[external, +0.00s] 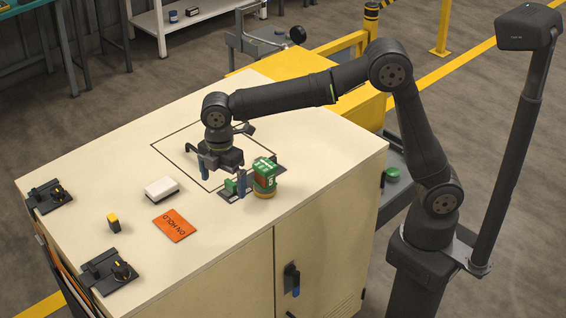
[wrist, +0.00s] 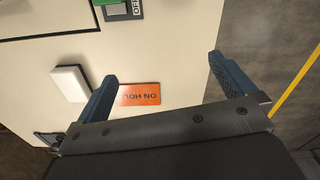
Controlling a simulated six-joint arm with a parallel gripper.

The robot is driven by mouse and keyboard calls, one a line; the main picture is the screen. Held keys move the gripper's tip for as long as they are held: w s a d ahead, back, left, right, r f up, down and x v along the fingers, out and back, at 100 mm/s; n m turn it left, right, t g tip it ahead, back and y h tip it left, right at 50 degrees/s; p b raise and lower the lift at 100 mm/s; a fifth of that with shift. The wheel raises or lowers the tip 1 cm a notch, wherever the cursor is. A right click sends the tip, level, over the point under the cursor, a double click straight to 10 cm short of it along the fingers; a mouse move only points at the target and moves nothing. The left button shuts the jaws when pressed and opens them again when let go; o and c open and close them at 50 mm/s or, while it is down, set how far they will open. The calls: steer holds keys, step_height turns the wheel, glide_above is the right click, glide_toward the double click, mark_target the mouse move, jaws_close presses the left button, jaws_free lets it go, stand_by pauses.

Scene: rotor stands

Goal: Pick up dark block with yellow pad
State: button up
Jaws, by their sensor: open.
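The dark block with a yellow pad (external: 113,221) stands upright on the cream cabinet top, near its front left in the external view. It is not visible in the wrist view, where my gripper covers part of the surface. My gripper (external: 221,184) is open, its two blue fingers apart and pointing down. It is above the cabinet top near the outlined square, well to the right of the block. In the wrist view nothing shows held between the fingers (wrist: 160,75).
An orange ON HOLD card (external: 174,225) and a white box (external: 161,188) lie between my gripper and the block. A green housing (external: 265,176) stands close to the right of my gripper. Dark stands with knobs (external: 110,270) (external: 48,196) sit along the left edge.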

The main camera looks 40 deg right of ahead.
stand_by(0.3)
steer(key=c, duration=0.9)
steer(key=w+a+r+m+t+y, duration=0.1)
steer(key=w+a+r+m+y, duration=0.25)
steer(key=a, duration=0.65)
steer(key=w+a+r+m+t+y, duration=0.15)
steer(key=w+a+r, duration=0.25)
steer(key=w+a, duration=0.45)
steer(key=h, duration=0.1)
glide_toward(115, 217)
steer(key=x, duration=0.5)
steer(key=shift+s+f, duration=0.15)
steer(key=shift+s, duration=0.2)
steer(key=shift+w+x, duration=0.2)
steer(key=shift+x, duration=1.1)
steer(key=shift+w+x, duration=0.15)
steer(key=shift+x, duration=1.2)
